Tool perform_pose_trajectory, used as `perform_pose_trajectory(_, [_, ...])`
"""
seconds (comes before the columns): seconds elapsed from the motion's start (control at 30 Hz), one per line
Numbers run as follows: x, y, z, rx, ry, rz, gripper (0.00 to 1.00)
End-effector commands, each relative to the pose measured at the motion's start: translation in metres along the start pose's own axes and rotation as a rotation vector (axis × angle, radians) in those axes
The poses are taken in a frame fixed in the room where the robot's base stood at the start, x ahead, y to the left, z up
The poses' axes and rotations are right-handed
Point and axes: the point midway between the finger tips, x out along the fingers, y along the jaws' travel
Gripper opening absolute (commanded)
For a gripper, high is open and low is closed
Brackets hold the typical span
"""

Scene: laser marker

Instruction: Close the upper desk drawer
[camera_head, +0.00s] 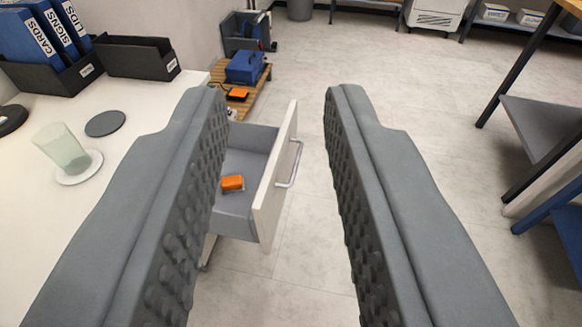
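The upper desk drawer (262,200) is pulled out from under the white desk (110,215). Its pale front panel (275,180) faces right and carries a metal bar handle (292,165). A small orange box (232,183) lies inside on the grey drawer floor. My gripper (278,105) is open and empty, with its two grey padded fingers wide apart. The left finger hides part of the drawer's left side and the desk edge. The drawer front shows between the fingers, and the handle appears clear of both of them.
On the desk are a glass (62,150) on a white coaster, a dark coaster (105,123) and black holders with blue binders (30,40). A wooden pallet (245,95) with a blue case stands beyond the drawer. Shelving (545,125) stands right. The floor between is clear.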

Motion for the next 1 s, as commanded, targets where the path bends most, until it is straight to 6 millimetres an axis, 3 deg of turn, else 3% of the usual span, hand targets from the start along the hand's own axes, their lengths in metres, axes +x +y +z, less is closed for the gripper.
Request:
perform_pose_trajectory(0.03, [0.016, 0.002, 0.004, 0.005, -0.037, 0.005, 0.18])
perform_pose_trajectory(0.13, [0.043, 0.007, 0.013, 0.015, -0.107, 0.01, 0.0])
perform_pose_trajectory(0.57, [0.157, 0.028, 0.063, 0.073, -0.392, -0.001, 0.0])
perform_pose_trajectory(1.0, [0.264, 0.053, 0.136, 0.168, -0.65, -0.061, 0.0])
